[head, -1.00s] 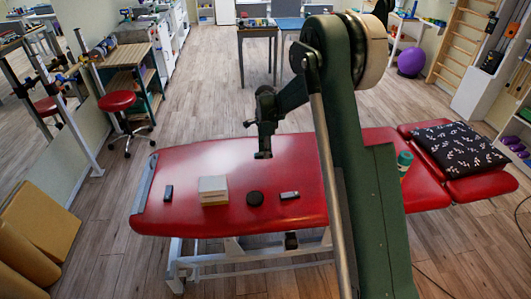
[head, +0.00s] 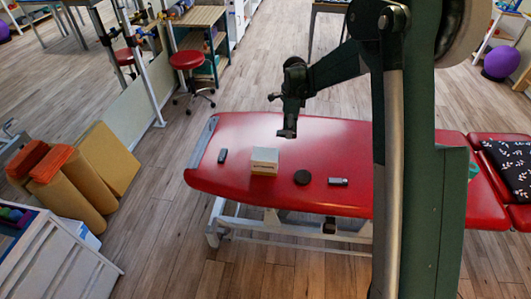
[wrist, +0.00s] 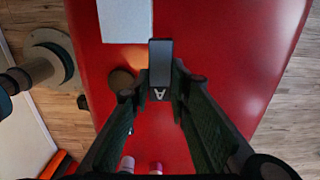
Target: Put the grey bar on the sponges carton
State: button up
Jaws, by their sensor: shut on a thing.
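The grey bar (wrist: 160,62) is held upright to the camera between the fingertips of my gripper (wrist: 160,88) in the wrist view. In the head view my gripper (head: 287,130) hangs above the red couch, behind and a little right of the sponges carton as pictured. The sponges carton (head: 264,161) is a pale box with a dark printed band, standing on the couch. In the wrist view its pale top (wrist: 124,20) is partly cut off at the upper edge, ahead and left of the bar. The bar and carton are apart.
On the red couch (head: 230,135) lie a black puck (head: 302,177) right of the carton, a small grey-and-black object (head: 337,181) farther right and a dark slim object (head: 222,156) to the left. A red stool (head: 186,60) stands behind on open floor.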

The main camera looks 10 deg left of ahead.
notch_tip(320, 180, up, 4)
jog(key=p, duration=0.1)
send_over(268, 154)
jog(key=shift+a, duration=0.1)
jog(key=shift+f, duration=0.15)
jog(key=shift+f, duration=3)
jog(key=shift+f+b, duration=0.4)
jog(key=shift+f, duration=1.5)
jog(key=shift+f, duration=0.2)
jog(key=o, duration=0.9)
jog(key=shift+r, duration=0.2)
